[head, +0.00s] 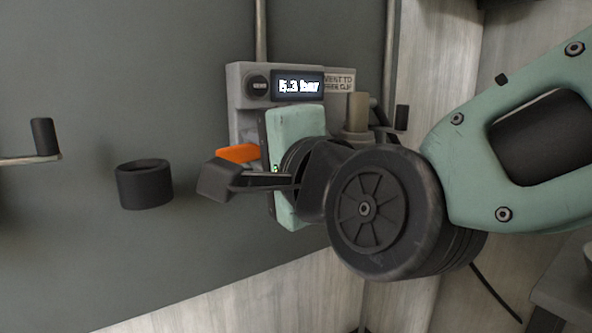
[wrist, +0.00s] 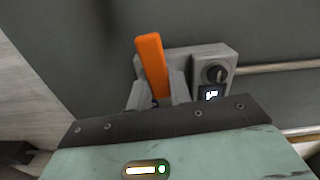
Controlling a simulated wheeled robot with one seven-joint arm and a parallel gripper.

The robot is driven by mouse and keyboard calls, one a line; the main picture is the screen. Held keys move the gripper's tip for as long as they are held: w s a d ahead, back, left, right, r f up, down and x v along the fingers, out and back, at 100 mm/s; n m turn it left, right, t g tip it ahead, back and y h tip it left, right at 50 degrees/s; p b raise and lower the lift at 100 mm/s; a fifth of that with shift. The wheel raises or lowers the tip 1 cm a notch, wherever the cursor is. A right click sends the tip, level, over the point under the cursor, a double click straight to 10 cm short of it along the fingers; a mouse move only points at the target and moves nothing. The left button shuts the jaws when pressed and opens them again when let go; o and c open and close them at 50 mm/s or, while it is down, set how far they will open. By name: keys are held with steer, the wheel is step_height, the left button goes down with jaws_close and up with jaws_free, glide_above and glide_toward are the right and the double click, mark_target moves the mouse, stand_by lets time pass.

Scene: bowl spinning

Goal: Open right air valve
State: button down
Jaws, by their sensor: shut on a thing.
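The orange valve lever (head: 238,153) sticks out from the grey valve box (head: 240,83) on the dark wall panel. The box carries a lit display (head: 298,86) reading about 5.3 bar. My gripper (head: 222,170) is at the lever, with a dark finger in front of it in the head view. The lever's base is hidden behind the gripper.
A black knob (head: 259,86) and a label plate (head: 339,81) are beside the display. A black cylinder (head: 144,184) and a crank handle (head: 43,138) stick out from the wall at the left. Pipes (head: 390,45) run up above the box.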

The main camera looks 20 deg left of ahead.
steer(key=shift+r+m+b, duration=0.15)
steer(key=shift+m+b, duration=0.2)
steer(key=shift+m, duration=0.15)
steer(key=shift+r, duration=0.1)
steer(key=c, duration=1.3)
jaws_free()
steer(key=shift+d, duration=0.1)
